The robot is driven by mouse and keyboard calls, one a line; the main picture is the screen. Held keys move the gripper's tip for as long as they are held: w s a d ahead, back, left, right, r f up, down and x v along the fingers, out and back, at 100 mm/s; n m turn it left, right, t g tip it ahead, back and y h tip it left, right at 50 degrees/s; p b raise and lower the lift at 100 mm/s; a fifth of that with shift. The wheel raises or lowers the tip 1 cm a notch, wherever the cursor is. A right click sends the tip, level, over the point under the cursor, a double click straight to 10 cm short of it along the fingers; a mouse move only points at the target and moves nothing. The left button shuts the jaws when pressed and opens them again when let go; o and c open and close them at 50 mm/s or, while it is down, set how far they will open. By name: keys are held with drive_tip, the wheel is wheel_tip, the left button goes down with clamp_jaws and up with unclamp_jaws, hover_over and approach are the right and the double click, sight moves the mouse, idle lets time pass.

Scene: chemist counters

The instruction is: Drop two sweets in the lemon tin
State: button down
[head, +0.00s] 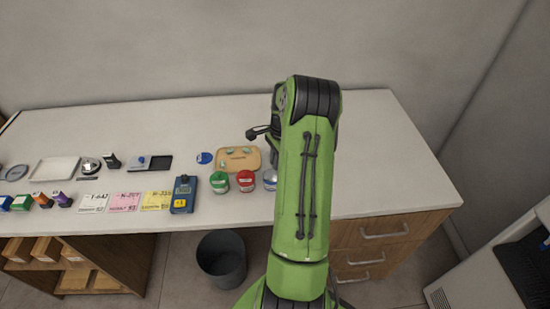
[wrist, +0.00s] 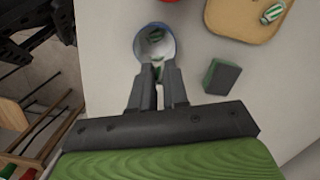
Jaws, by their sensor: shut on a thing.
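My gripper (wrist: 158,72) points at the open mouth of a blue-rimmed tin (wrist: 138,47) in the wrist view. It is shut on a small greenish sweet (wrist: 157,77), mostly hidden between the fingers. A green-and-white sweet shows inside the tin (wrist: 155,35). In the head view the blue-and-silver tin (head: 270,184) stands at the right of a red tin (head: 245,181) and a green tin (head: 219,182). I cannot read which one is lemon. Striped sweets lie on a tan tray (head: 222,166); one sweet (wrist: 272,13) shows in the wrist view. My arm hides the gripper in the head view.
A dark grey-green block (wrist: 222,77) lies right of the blue-rimmed tin in the wrist view. A blue device (head: 184,195), coloured cards (head: 125,202) and a blue disc (head: 204,158) are left of the tins. A bin (head: 222,260) stands on the floor below the counter front.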

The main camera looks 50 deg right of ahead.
wheel_tip(320, 180, down, 2)
drive_tip(key=shift+s+b, duration=0.15)
drive_tip(key=shift+b, duration=0.25)
drive_tip(key=shift+f, duration=0.35)
drive_tip(key=shift+r, duration=0.1)
drive_tip(key=c, duration=1.1)
unclamp_jaws()
drive_tip(key=shift+o, duration=0.2)
wheel_tip(320, 180, up, 16)
drive_tip(key=d+p, duration=0.1)
drive_tip(key=p, duration=0.1)
drive_tip(key=shift+s+d, duration=0.3)
drive_tip(key=shift+d, duration=0.05)
